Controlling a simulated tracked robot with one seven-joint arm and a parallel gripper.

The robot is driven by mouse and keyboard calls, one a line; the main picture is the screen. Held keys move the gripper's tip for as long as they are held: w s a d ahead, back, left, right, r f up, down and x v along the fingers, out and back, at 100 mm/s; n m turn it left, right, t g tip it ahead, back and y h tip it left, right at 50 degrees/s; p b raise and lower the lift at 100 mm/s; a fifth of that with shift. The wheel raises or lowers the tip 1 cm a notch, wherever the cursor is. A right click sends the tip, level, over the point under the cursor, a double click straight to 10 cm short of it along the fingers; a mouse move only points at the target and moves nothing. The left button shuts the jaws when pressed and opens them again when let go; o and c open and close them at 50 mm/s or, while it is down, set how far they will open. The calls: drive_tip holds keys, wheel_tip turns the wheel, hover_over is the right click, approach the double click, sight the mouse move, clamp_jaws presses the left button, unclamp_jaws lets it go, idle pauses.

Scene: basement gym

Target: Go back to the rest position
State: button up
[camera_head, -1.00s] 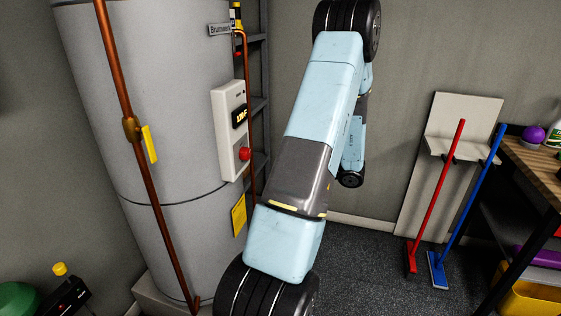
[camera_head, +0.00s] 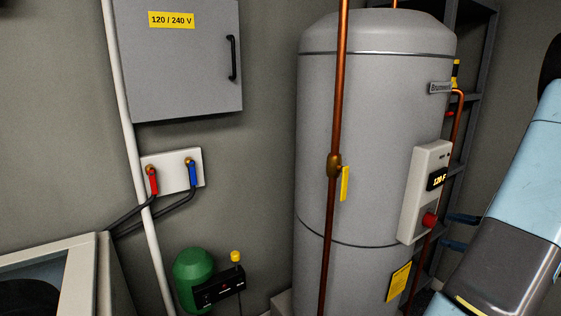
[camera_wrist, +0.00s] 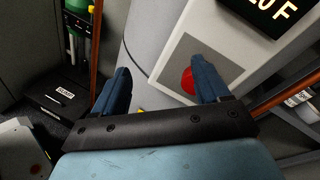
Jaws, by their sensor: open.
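My arm (camera_head: 510,250) shows at the right edge in the head view. My gripper (camera_head: 448,230) shows its two blue fingers just right of the water heater's control box (camera_head: 421,196). In the wrist view my gripper (camera_wrist: 165,75) is open, with nothing held between its fingers. The red knob (camera_wrist: 188,82) on the box appears close to the right finger; I cannot tell the exact gap. The same red knob (camera_head: 429,220) shows in the head view, below a lit display (camera_head: 437,179) reading 120 F.
The grey water heater (camera_head: 385,130) stands beside my arm, with a copper pipe (camera_head: 333,220) in front. A dark shelf rack (camera_head: 475,60) is behind. An electrical panel (camera_head: 190,80), valves (camera_head: 172,169) and a green tank (camera_head: 192,270) are at left.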

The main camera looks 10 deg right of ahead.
drive_tip(key=a+r+n+g+h, duration=0.1)
drive_tip(key=a+r+n+g, duration=0.25)
drive_tip(key=a, duration=0.45)
drive_tip(key=a+r+n+g, duration=0.2)
drive_tip(key=a+n+g, duration=0.2)
drive_tip(key=a, duration=0.4)
drive_tip(key=a+r+n+g+h, duration=0.1)
drive_tip(key=a+r+n+g, duration=0.25)
drive_tip(key=a, duration=0.35)
drive_tip(key=s+a+r+n+t+h, duration=0.3)
drive_tip(key=s+a+r+n+h, duration=0.4)
drive_tip(key=s+a+r+n, duration=0.1)
drive_tip(key=shift+s+a+r+n+t+h, duration=0.35)
drive_tip(key=shift+s+a+n, duration=0.4)
drive_tip(key=shift+a+n, duration=0.8)
drive_tip(key=shift+a, duration=0.1)
